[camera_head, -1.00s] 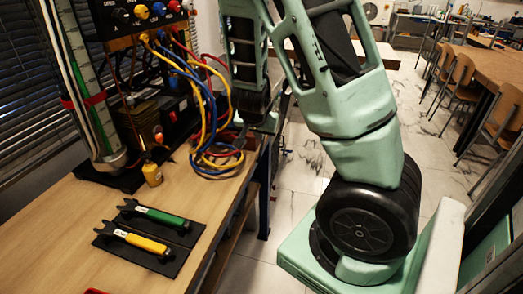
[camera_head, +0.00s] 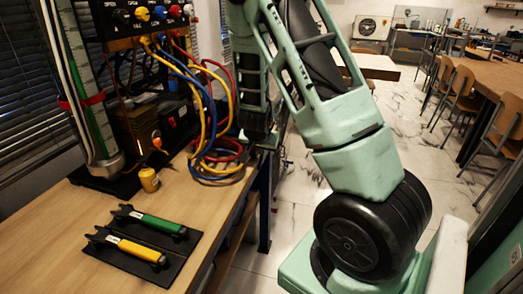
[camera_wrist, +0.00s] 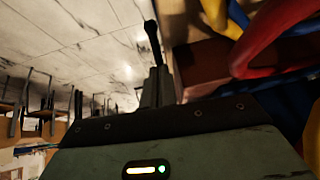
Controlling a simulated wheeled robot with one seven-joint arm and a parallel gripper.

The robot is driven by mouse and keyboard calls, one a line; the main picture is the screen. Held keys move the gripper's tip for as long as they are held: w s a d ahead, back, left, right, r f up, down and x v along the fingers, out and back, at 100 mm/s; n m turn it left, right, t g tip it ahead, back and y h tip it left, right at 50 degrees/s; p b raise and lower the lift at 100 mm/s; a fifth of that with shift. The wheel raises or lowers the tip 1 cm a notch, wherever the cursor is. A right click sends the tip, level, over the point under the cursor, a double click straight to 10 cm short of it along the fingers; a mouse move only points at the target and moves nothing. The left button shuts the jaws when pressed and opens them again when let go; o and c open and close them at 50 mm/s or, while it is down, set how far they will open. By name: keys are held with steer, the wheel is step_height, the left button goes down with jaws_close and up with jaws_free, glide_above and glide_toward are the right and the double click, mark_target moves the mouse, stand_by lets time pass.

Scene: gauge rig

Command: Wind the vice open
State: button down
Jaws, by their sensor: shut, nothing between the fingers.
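My gripper (camera_head: 257,136) is at the workbench's right edge in the head view, beside the coiled hoses. In the wrist view its shut fingers (camera_wrist: 156,88) show at the middle, with nothing between them. A thin black rod with a rounded end (camera_wrist: 151,32) stands just beyond the fingertips in the wrist view. It may be the vice's handle; I cannot tell whether the fingers touch it. The vice body cannot be made out clearly. My arm hides part of the bench edge where a small grey part (camera_head: 271,141) shows.
Red, blue and yellow hoses (camera_head: 217,160) lie close left of my gripper and fill the wrist view's upper right. A small yellow bottle (camera_head: 149,180) stands behind.

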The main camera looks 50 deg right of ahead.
mark_target(262, 157)
steer(key=f+b, duration=0.1)
steer(key=f+h+b, duration=0.1)
steer(key=shift+w+d+b, duration=0.1)
steer(key=shift+d+b, duration=0.1)
steer(key=shift+b, duration=0.2)
steer(key=shift+w+d+f+t+h+b, duration=0.1)
steer(key=shift+d+f+t+h+b, duration=0.2)
steer(key=shift+f+t+h+b, duration=0.45)
steer(key=shift+w+d+r+b, duration=0.1)
steer(key=shift+d+r+b, duration=0.15)
steer(key=shift+b, duration=0.35)
steer(key=shift+r+h, duration=0.1)
steer(key=shift+h, duration=0.15)
steer(key=shift+r, duration=0.15)
